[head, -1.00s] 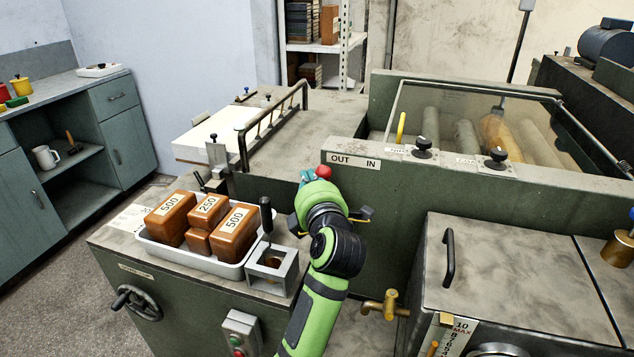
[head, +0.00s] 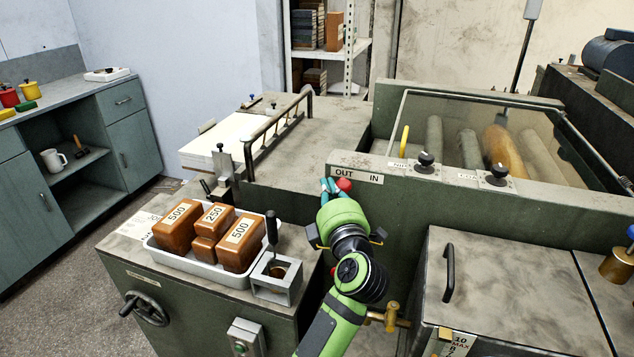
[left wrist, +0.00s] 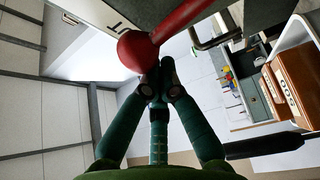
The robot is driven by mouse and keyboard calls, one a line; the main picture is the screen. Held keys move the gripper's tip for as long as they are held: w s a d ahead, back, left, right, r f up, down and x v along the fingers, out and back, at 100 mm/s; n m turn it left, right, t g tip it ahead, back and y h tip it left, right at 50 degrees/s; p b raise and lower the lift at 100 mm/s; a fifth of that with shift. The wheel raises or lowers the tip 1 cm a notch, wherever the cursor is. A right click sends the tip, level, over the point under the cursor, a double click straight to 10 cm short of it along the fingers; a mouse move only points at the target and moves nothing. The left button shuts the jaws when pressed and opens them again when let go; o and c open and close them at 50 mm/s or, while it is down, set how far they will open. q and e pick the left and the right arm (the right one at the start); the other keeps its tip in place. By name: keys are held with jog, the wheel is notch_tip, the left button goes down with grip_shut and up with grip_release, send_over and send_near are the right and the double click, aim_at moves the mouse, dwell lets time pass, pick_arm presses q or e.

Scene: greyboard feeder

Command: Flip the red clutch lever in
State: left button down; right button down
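The red clutch lever's round knob (head: 344,185) stands just below the word OUT on the OUT/IN plate (head: 357,175), left of the word IN. My left gripper (head: 328,187) has teal fingers directly at the knob's left side. In the left wrist view the red knob (left wrist: 137,52) and its red rod show large, and my left fingertips (left wrist: 160,78) are closed together close beside them. The fingers are not around the knob; whether they touch it I cannot tell. My right gripper is not in view.
A white tray (head: 190,259) with labelled brown weights and a grey block holder (head: 277,290) with a black handle stand left of my arm. A brass tap (head: 388,317) is right of it. The green machine wall (head: 440,195) rises behind the knob.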

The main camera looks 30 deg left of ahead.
pick_arm(q)
jog(key=d+m+p, duration=0.1)
jog(key=d, duration=0.1)
jog(key=w+d+m+t+p, duration=0.1)
jog(key=d+m, duration=0.1)
jog(key=d+m+t, duration=0.1)
jog(key=d, duration=0.1)
jog(key=shift+w+r+m+y+p, duration=0.25)
jog(key=shift+r+m+y+p, duration=0.05)
jog(key=shift+m+y+p, duration=0.1)
jog(key=shift+w+d+f+m+t, duration=0.1)
jog(key=shift+d+m+t, duration=0.2)
jog(key=shift+d+m, duration=0.1)
jog(key=shift+w+d+f+m+t, duration=0.1)
jog(key=shift+d+m+t, duration=0.2)
jog(key=shift+d+m, duration=0.25)
jog(key=shift+m, duration=0.15)
jog(key=shift+d+f, duration=0.1)
jog(key=shift+f, duration=0.05)
